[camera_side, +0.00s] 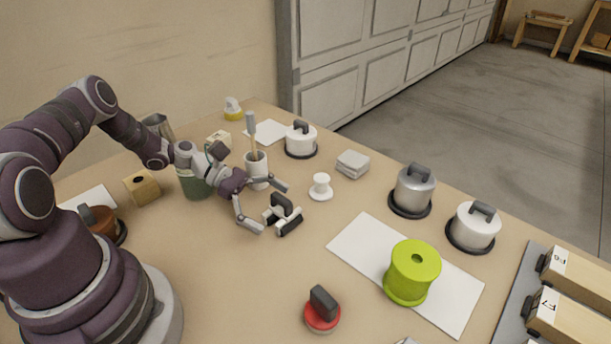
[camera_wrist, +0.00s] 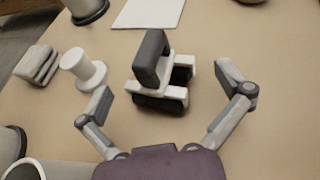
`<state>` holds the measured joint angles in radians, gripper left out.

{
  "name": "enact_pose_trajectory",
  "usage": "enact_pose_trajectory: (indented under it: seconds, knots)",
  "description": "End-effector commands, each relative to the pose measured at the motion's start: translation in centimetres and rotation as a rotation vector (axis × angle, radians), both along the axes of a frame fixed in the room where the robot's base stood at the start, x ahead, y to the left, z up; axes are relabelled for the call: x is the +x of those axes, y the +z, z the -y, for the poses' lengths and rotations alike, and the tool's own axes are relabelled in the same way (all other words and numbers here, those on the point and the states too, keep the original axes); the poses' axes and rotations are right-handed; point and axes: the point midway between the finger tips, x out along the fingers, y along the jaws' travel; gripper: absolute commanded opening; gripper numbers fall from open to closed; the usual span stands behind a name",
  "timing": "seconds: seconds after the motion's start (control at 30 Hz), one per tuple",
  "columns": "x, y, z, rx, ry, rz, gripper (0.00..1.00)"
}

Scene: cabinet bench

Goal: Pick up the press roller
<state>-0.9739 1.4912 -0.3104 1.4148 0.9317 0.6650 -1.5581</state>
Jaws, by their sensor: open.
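The press roller (camera_side: 283,212) looks like a small white frame with a dark upright handle and dark parts low down. It stands on the tan bench, and it also shows in the wrist view (camera_wrist: 162,78). My gripper (camera_side: 270,208) is open, with its fingers spread wide. In the wrist view my gripper (camera_wrist: 164,84) has one finger on each side of the press roller, with gaps on both sides. I see no contact. The exact height of the fingertips over the bench is hard to tell.
A white spool (camera_side: 320,187) and stacked grey pads (camera_side: 352,163) stand near the press roller. A white cup (camera_side: 257,168) holding a tool is close behind my gripper. A lime-green cylinder (camera_side: 413,272) and a red stamp-like piece (camera_side: 322,310) are in front. Bare bench surrounds the roller's front.

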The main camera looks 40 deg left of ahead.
Motion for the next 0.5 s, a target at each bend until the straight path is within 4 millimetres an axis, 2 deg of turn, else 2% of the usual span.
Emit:
enact_pose_trajectory:
  seconds: [0.1,0.33,0.5]
  knots:
    - [0.48,-0.55,1.27,0.000,-0.002,-0.001,1.00]
    - [0.57,-0.62,1.38,0.001,0.001,0.000,0.99]
    - [0.57,-0.60,1.38,0.001,0.001,0.000,0.77]
